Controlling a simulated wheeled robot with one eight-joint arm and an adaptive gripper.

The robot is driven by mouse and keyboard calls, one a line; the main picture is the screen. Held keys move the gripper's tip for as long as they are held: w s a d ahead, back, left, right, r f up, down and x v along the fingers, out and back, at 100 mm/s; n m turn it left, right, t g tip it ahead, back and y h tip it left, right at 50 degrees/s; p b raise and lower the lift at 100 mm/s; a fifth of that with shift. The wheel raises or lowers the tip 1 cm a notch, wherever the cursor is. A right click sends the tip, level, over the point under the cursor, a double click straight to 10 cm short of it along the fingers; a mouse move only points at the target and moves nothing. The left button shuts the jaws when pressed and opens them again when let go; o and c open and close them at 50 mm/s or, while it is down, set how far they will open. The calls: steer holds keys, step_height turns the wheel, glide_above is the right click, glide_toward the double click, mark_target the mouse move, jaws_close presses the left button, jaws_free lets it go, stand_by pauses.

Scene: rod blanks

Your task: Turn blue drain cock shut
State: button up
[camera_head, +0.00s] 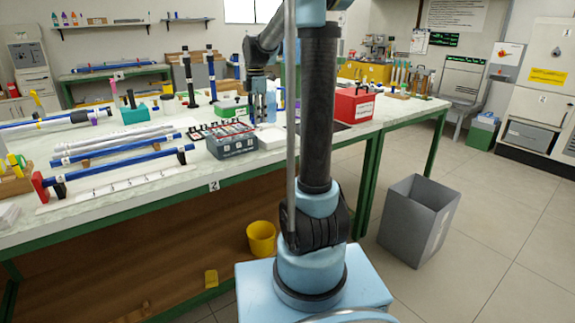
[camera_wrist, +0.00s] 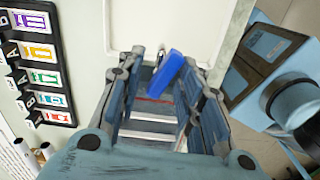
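The blue drain cock (camera_wrist: 169,70) shows in the wrist view as a short blue lever, slanting from upper right to lower left. It lies between the fingertips of my gripper (camera_wrist: 163,76), against a pale tray-like surface (camera_wrist: 190,22). The fingers stand apart on either side of the lever, with a gap visible at least on the left. I cannot tell whether the right finger touches it. A small grey metal piece shows at its upper end. In the head view my gripper (camera_head: 263,106) points down over the bench, and the cock cannot be made out there.
A black rack with coloured labels (camera_wrist: 40,50) lies left in the wrist view. In the head view a grey divided box (camera_head: 232,146) stands left of my gripper, and a red box (camera_head: 355,105) right. Blue rods (camera_head: 120,172) lie on the bench (camera_head: 205,178). A grey bin (camera_head: 418,222) stands on the floor.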

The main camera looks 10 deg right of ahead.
steer(key=shift+r+n, duration=0.15)
steer(key=shift+n, duration=0.25)
step_height(320, 180, up, 17)
steer(key=s+d+f+m+t, duration=0.1)
steer(key=s+d+f+m, duration=0.1)
steer(key=s+f+m, duration=0.7)
steer(key=s+d+f+m, duration=0.3)
steer(key=s+f+m, duration=0.6)
steer(key=s+f, duration=0.6)
steer(key=s, duration=0.6)
steer(key=shift+d+t, duration=0.15)
steer(key=shift+t, duration=0.25)
steer(key=w+a+r+n+g, duration=0.1)
steer(key=w+a+r+n, duration=0.2)
steer(key=w+r+n, duration=0.8)
steer(key=w+a+r+n+g, duration=0.15)
steer(key=w+r+n, duration=0.25)
steer(key=w+r, duration=1.2)
steer(key=shift+t, duration=0.35)
steer(key=w+f, duration=0.1)
steer(key=f, duration=0.5)
steer(key=w+f, duration=0.1)
steer(key=f, duration=1.3)
steer(key=shift+w+a+f, duration=0.15)
steer(key=shift+w+a, duration=0.2)
steer(key=shift+w, duration=0.05)
steer(key=shift+c, duration=0.5)
